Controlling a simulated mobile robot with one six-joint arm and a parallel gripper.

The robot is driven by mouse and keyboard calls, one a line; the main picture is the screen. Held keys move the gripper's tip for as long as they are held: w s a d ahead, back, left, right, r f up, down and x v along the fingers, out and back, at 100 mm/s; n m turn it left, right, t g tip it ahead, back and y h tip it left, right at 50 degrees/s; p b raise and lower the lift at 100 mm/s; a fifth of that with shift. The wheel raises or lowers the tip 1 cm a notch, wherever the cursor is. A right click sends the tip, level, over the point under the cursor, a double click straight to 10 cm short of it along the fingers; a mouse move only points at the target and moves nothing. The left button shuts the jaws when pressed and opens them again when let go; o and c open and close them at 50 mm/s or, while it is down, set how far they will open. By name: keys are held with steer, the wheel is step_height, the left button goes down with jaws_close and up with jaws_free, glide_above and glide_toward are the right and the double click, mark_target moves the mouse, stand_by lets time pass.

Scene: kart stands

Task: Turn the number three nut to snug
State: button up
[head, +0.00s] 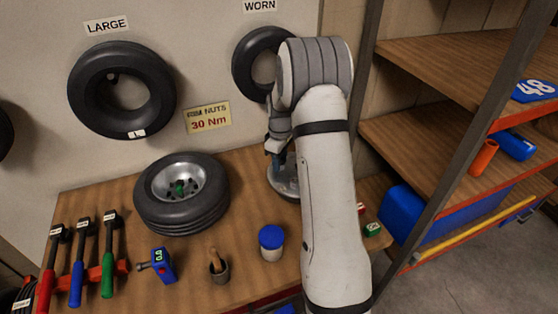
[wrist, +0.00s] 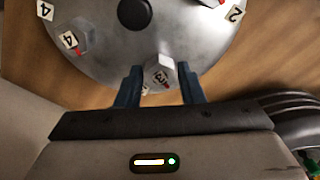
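The number three nut (wrist: 160,74) is a grey hex nut labelled 3 with a red mark, near the front rim of a round grey metal plate (wrist: 195,40). Other nuts on the plate carry tags 4 (wrist: 68,40) and 2 (wrist: 234,14). In the head view the plate (head: 284,184) is on the bench, and my arm hides much of it and the nut.
The wooden bench (head: 110,205) also holds a tyre on a rim (head: 181,207), a blue device with a green display (head: 162,265), a blue-lidded jar (head: 271,243), a pot (head: 219,271) and several hammer-like tools (head: 78,265). Shelves (head: 440,130) stand right. A sign (head: 208,117) reads 30 Nm.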

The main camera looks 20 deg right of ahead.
steer(key=shift+a, duration=0.1)
steer(key=c, duration=0.6)
